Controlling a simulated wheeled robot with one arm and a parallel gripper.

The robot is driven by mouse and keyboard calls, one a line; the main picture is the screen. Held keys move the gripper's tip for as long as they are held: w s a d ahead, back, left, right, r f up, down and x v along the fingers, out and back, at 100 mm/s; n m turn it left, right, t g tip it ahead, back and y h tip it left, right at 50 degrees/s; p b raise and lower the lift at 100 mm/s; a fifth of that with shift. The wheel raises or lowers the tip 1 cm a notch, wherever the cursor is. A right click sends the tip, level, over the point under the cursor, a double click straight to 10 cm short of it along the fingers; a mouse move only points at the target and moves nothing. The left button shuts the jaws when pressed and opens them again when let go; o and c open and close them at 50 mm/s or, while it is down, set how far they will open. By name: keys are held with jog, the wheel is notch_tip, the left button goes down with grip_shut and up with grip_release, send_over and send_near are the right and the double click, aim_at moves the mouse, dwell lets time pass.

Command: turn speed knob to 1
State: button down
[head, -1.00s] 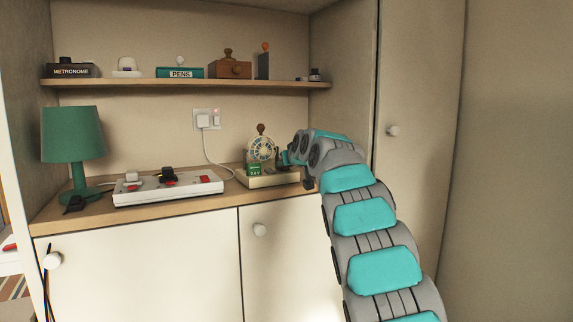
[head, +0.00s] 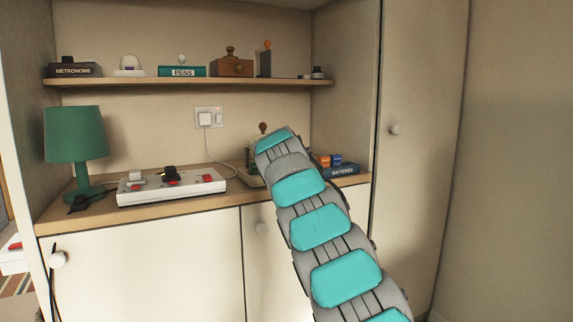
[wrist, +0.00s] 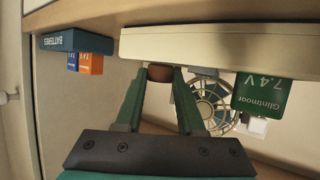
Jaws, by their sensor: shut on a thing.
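The fan device mostly hides behind my arm in the head view; a strip of its cream base (head: 252,181) shows. The wrist view is upside down and shows the base (wrist: 220,50), the round fan (wrist: 213,104) and a green battery block (wrist: 262,97) marked 7.4V. A brown knob (wrist: 160,73) sits at the base, between the fingertips of my gripper (wrist: 161,74). My gripper is shut on this knob, which I take as the speed knob. No number or pointer mark on it can be read. In the head view my gripper is hidden behind my arm.
A blue batteries box (head: 342,170) stands right of the fan, close to my arm. A white power strip (head: 172,186) and a green lamp (head: 76,135) stand to the left. A shelf (head: 190,84) with several objects runs above.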

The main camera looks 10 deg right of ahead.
dwell(0.3)
jog(key=c, duration=0.8)
grip_release()
jog(key=shift+a, duration=0.1)
jog(key=shift+s, duration=0.1)
jog(key=b+v, duration=0.1)
jog(key=v, duration=0.6)
jog(key=shift+s+b, duration=0.3)
jog(key=shift+b, duration=0.05)
jog(key=shift+a+r, duration=0.1)
jog(key=s+d+f+m+g, duration=0.1)
jog(key=s+d+f+g, duration=0.2)
jog(key=s+d+f, duration=0.55)
jog(key=s+d+f+g, duration=0.1)
jog(key=s+f+g, duration=0.4)
jog(key=s, duration=0.9)
jog(key=s+a+f+n+g+y, duration=0.1)
jog(key=s+a+f+g, duration=0.1)
jog(key=s+f, duration=0.5)
jog(key=s+a+f+n+g+y, duration=0.1)
jog(key=s+f, duration=0.6)
jog(key=s, duration=1.1)
jog(key=s+a+f+n+g+y, duration=0.1)
jog(key=s+a+f+g, duration=0.2)
jog(key=s+f, duration=0.5)
jog(key=s+a, duration=0.1)
jog(key=s, duration=0.4)
jog(key=shift+s+n+g, duration=0.2)
jog(key=shift+n+g, duration=0.1)
jog(key=shift+g, duration=0.1)
